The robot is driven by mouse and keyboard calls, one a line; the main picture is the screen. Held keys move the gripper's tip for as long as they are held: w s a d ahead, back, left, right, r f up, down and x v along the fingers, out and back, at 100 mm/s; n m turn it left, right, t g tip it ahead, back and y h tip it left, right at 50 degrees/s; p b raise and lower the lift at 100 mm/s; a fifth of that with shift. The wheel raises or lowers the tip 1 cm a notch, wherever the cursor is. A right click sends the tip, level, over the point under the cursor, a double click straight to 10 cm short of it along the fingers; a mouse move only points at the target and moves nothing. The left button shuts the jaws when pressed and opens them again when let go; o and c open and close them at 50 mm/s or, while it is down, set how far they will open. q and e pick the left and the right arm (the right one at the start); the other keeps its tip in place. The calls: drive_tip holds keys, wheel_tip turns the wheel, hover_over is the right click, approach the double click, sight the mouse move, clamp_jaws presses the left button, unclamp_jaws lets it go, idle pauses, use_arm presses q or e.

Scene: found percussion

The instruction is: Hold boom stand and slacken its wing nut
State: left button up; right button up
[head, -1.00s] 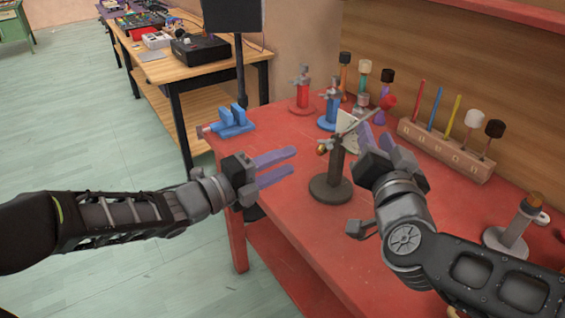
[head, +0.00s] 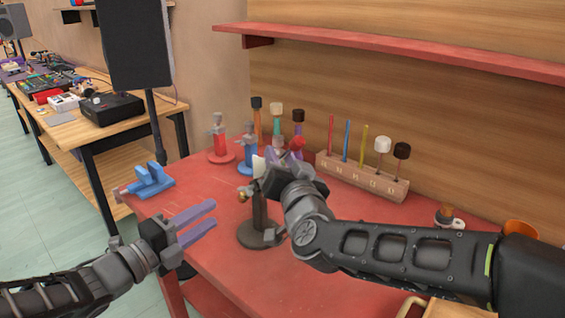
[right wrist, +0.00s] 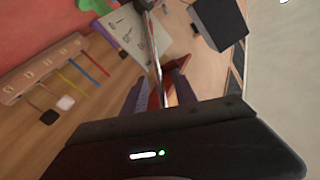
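The boom stand has a dark round base (head: 258,235) and upright post on the red table. A small brass-coloured piece, perhaps the wing nut (head: 243,195), shows left of the post top. My left gripper (head: 213,215) is open and empty, left of the post and apart from it. My right gripper (head: 270,166) is at the stand's top and hides much of the boom and joint. In the right wrist view its fingers (right wrist: 158,88) stand apart with the thin boom rod (right wrist: 155,60) between them; contact is unclear.
A blue vise-like block (head: 150,182) sits at the table's left edge. Red (head: 221,150) and blue (head: 248,155) stands are behind. A wooden rack (head: 360,178) of mallets and sticks is at the back right. A red shelf (head: 400,50) hangs above. The front tabletop is mostly clear.

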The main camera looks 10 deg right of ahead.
clamp_jaws()
idle(2.2)
